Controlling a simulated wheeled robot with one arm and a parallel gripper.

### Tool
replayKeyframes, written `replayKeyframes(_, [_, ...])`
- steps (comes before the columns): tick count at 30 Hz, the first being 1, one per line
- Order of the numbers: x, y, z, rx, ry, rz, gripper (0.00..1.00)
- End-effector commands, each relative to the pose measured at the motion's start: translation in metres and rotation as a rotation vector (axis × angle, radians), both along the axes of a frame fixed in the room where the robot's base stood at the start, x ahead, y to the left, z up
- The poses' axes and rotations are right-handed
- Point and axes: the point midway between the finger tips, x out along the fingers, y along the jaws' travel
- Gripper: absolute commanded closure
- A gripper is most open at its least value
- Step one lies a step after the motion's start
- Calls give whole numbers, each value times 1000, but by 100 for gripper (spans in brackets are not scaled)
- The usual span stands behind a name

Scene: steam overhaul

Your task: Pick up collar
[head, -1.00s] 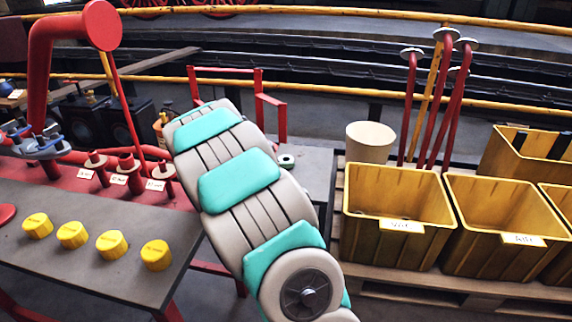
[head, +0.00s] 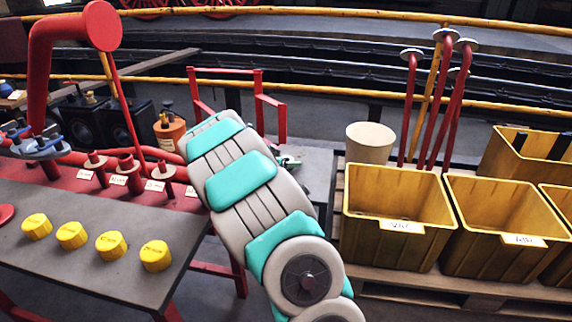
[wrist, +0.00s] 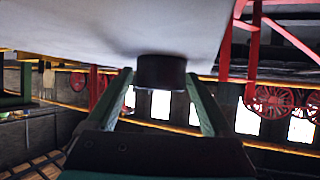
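A short dark cylinder, which I take to be the collar (wrist: 161,73), stands against a pale grey surface in the wrist view, which looks upside down. My gripper (wrist: 160,78) has its two green fingers apart, one on each side of the cylinder near the fingertips. The gaps are narrow, and I cannot tell whether either finger touches it. In the head view a small part of my gripper (head: 289,162) shows beside my arm, over the grey table (head: 318,165). The collar cannot be made out there.
Yellow bins (head: 398,251) stand on a pallet to the right, with a cream bucket (head: 370,143) behind. A workbench (head: 95,262) with several yellow caps is at left. An orange bottle (head: 170,133) and a red frame (head: 283,120) stand behind my arm.

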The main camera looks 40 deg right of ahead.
Motion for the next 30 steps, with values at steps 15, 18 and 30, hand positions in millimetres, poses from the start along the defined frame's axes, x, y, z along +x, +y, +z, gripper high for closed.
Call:
replayKeyframes(15, [0, 0, 0, 0, 0, 0, 74])
replayKeyframes(18, [0, 0, 0, 0, 0, 0, 86])
replayKeyframes(30, [0, 0, 1, -1, 0, 0, 100])
